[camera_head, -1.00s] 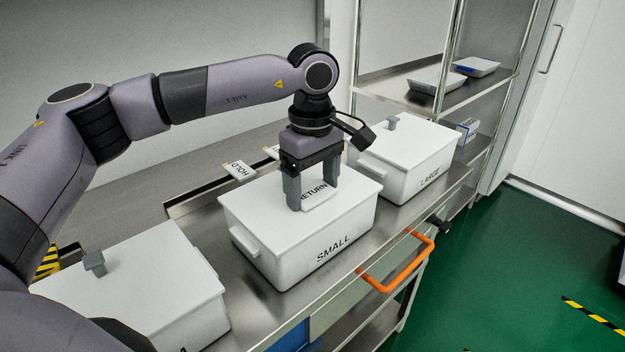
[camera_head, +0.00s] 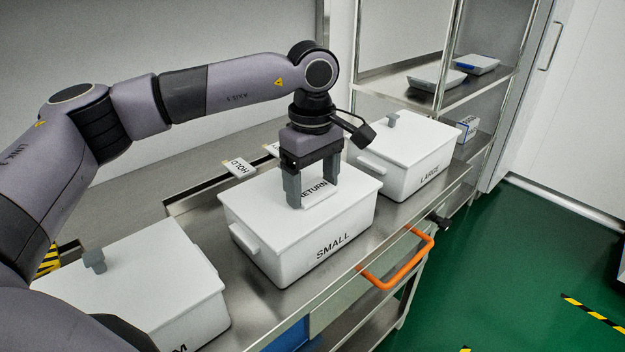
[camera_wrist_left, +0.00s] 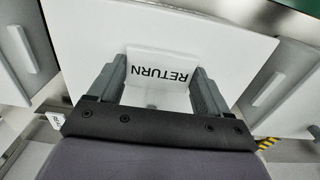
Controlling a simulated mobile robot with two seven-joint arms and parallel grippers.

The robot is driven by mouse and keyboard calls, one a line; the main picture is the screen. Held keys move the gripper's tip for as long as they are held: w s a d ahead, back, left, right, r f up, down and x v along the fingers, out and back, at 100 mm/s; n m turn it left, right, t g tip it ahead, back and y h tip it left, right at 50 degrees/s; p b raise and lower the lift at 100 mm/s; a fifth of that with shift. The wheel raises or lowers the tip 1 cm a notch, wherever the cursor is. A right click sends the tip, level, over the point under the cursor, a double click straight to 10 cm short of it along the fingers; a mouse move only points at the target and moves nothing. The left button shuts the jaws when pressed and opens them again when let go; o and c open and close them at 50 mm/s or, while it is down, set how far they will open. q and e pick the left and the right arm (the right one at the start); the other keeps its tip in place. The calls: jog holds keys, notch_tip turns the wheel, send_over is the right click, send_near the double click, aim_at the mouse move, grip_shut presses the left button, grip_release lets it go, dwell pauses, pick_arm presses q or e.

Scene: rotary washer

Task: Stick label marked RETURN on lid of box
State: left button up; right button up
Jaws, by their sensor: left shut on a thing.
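A white box marked SMALL (camera_head: 300,240) stands in the middle of the steel bench with its flat white lid (camera_head: 245,200) on. My left gripper (camera_head: 313,200) points straight down over the lid, shut on the white label marked RETURN (camera_head: 318,192). In the left wrist view the RETURN label (camera_wrist_left: 160,72) sits between both fingers over the white lid (camera_wrist_left: 95,35). My right gripper is not in view.
A box marked LARGE (camera_head: 410,165) stands behind to the right, and another white box (camera_head: 150,275) stands front left. A HOLD label (camera_head: 238,167) lies at the back of the bench. An orange handle (camera_head: 400,265) juts from the bench front.

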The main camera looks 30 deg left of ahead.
pick_arm(q)
jog(key=shift+f, duration=0.1)
dwell(0.7)
jog(key=o, duration=0.9)
jog(key=shift+o, duration=0.2)
jog(key=shift+r+b, duration=0.3)
jog(key=shift+r, duration=3.3)
